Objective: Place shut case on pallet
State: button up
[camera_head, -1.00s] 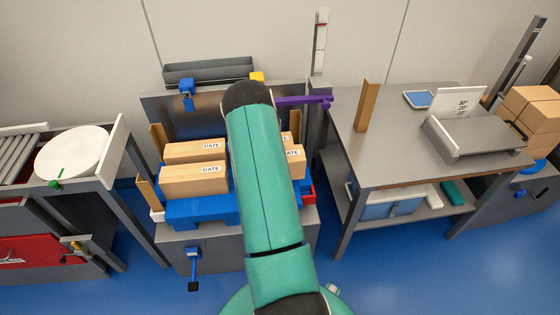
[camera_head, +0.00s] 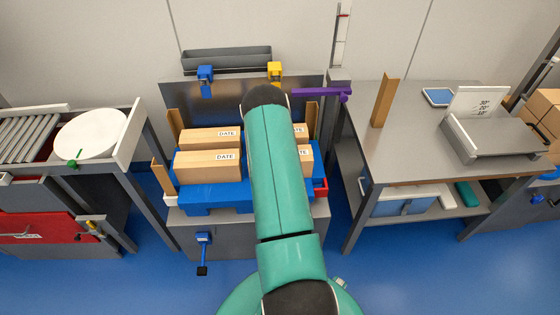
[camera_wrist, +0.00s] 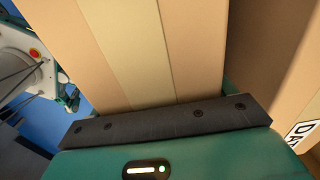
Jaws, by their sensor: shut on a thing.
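The blue pallet (camera_head: 200,198) lies on a grey stand, with several cardboard cases on it. A long case (camera_head: 208,163) with a DATE label is at the front left, and another (camera_head: 205,139) is behind it. Parts of right-hand cases (camera_head: 305,157) show past my arm, which hides the middle of the pallet. In the wrist view my gripper (camera_wrist: 170,124) is shut on a cardboard case (camera_wrist: 145,50) with a paler tape strip. Another labelled case (camera_wrist: 285,70) stands close at the right. The head view hides my gripper and the held case, so contact with the pallet cannot be told.
Upright brown guides (camera_head: 175,125) stand at the pallet's corners. A purple bar (camera_head: 320,92) sticks out behind at the right. A steel table (camera_head: 420,140) stands at the right, a roller table with a white disc (camera_head: 90,134) at the left. Blue floor lies between.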

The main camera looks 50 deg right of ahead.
jog(key=o, duration=1.9)
jog(key=shift+o, duration=0.2)
notch_tip(320, 180, up, 12)
jog(key=shift+r, duration=0.1)
jog(key=shift+w+a+r, duration=0.15)
jog(key=shift+r, duration=0.05)
jog(key=w+a+r+n+t, duration=0.15)
jog(key=a+r+n, duration=0.45)
jog(key=a+r, duration=0.75)
jog(key=w+a+r+n+t, duration=0.1)
jog(key=w+a+r+n, duration=0.2)
jog(key=a+r+n, duration=0.75)
jog(key=s+a+r+n+t, duration=0.1)
jog(key=s+a+r+n, duration=0.1)
jog(key=s+a+r, duration=0.45)
jog(key=s+a+r+n+t, duration=0.1)
jog(key=a+r, duration=0.3)
jog(key=a, duration=0.5)
jog(key=s+a+r+n+t, duration=0.1)
jog(key=s+a+n, duration=0.7)
jog(key=s, duration=0.3)
jog(key=shift+s+a, duration=0.2)
jog(key=shift+a, duration=0.3)
